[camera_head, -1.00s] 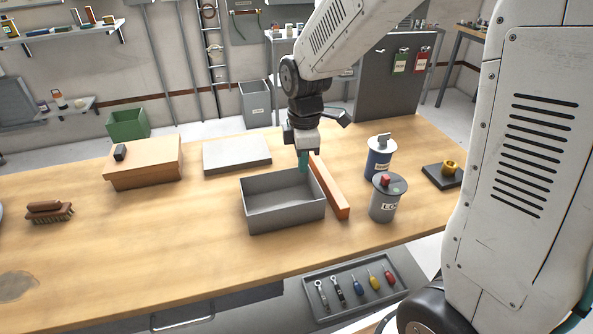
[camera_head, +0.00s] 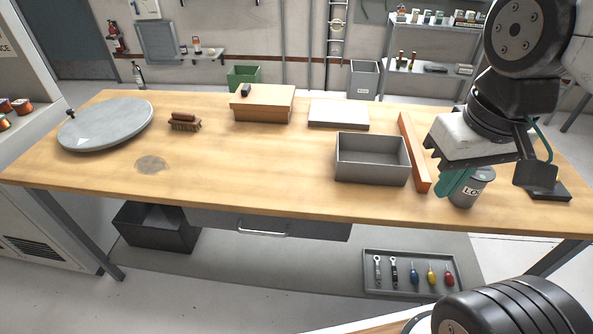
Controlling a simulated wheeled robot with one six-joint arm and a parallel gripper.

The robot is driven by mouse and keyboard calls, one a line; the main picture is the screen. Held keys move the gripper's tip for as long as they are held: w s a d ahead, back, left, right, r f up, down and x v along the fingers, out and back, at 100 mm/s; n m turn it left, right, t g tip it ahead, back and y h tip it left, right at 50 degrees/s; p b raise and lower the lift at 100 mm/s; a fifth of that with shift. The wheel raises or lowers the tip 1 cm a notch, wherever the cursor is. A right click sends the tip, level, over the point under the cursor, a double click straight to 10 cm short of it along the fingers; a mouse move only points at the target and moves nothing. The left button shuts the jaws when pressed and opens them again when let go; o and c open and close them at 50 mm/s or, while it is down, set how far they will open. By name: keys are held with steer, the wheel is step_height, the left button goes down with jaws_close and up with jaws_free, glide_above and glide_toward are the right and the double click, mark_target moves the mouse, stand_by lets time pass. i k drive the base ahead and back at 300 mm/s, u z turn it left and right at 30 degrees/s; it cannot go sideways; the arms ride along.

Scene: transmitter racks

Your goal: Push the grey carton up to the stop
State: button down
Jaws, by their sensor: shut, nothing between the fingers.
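The grey carton (camera_head: 360,173) is an open-topped, empty box on the wooden table, right of centre. The stop appears to be the long orange-brown bar (camera_head: 415,152) along its right side. The carton's right wall is close to the bar; I cannot tell if they touch. My gripper (camera_head: 453,186), with teal fingers, is shut and empty. It shows to the right of the bar and partly covers a grey labelled canister (camera_head: 466,196) with its fingers and wrist. It is apart from the carton.
A pale flat slab (camera_head: 338,113) and an orange-brown box (camera_head: 262,105) lie behind the carton. A brush (camera_head: 185,122) and a round grey disc (camera_head: 105,125) are farther left. The table (camera_head: 255,165) is clear left of the carton. A tool tray (camera_head: 410,289) is below.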

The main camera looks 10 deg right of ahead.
mark_target(361, 158)
steer(key=u, duration=0.1)
steer(key=k, duration=0.25)
steer(key=u, duration=1)
steer(key=i, duration=0.95)
steer(key=z, duration=0.6)
